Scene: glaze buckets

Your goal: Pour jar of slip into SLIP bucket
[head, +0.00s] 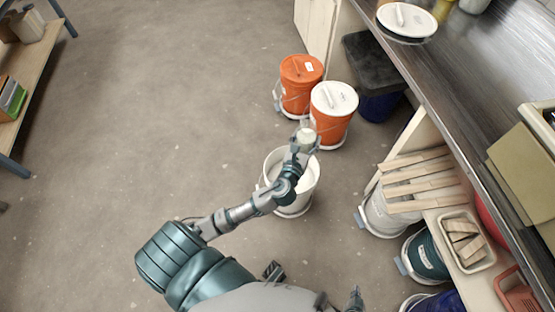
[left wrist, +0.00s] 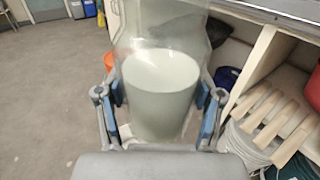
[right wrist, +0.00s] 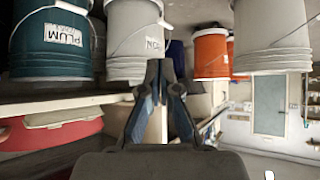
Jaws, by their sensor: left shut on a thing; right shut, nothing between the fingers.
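A white open bucket (head: 299,205) stands on the floor in the head view, with pale content inside; I read no label on it. My left gripper (head: 303,144) is over the far side of this bucket, shut on a jar (head: 305,134). In the left wrist view the clear jar (left wrist: 160,95) sits between the blue finger pads, partly filled with pale slip whose surface shows inside. The jar's mouth is cut off at the top there. My right gripper (head: 355,297) is low in the head view; in the right wrist view its fingers (right wrist: 160,70) are closed and empty.
Orange buckets (head: 300,100) stand behind the white one, one lidded white (head: 334,125). A dark lidded bin (head: 378,105) is beyond. A shelf unit and counter (head: 480,95) run along the right, with buckets below, including PLUM (right wrist: 53,45).

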